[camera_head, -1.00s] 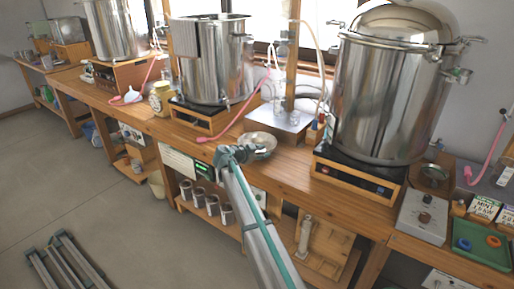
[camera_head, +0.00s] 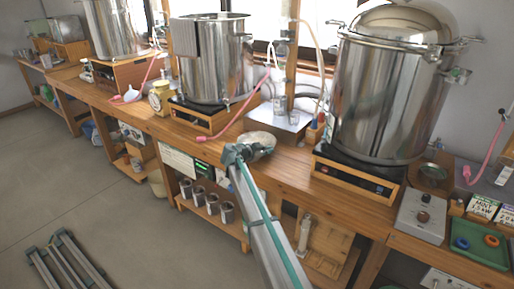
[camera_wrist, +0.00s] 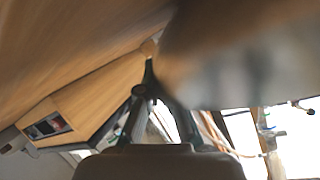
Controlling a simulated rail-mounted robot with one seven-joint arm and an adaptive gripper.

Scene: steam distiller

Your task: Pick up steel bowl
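The steel bowl (camera_head: 262,142) is a small, shiny round bowl at the front of the wooden bench, between the middle pot and the large right pot. It looks tilted. My gripper (camera_head: 235,153) is at its left front side, touching its edge. In the wrist view, my gripper's fingers (camera_wrist: 149,78) come together in a narrow tip by the bowl's blurred grey-brown side (camera_wrist: 240,60), which fills the upper right. The grip appears closed on the rim; the exact contact is blurred. I cannot tell whether the bowl is clear of the bench.
A large steel pot (camera_head: 385,95) stands on a hot plate (camera_head: 352,178) to the right. Another pot (camera_head: 212,60) stands at the left. A pink hose (camera_head: 238,122) lies on the bench (camera_head: 290,170) behind my gripper. A grey control box (camera_head: 423,215) is at the right.

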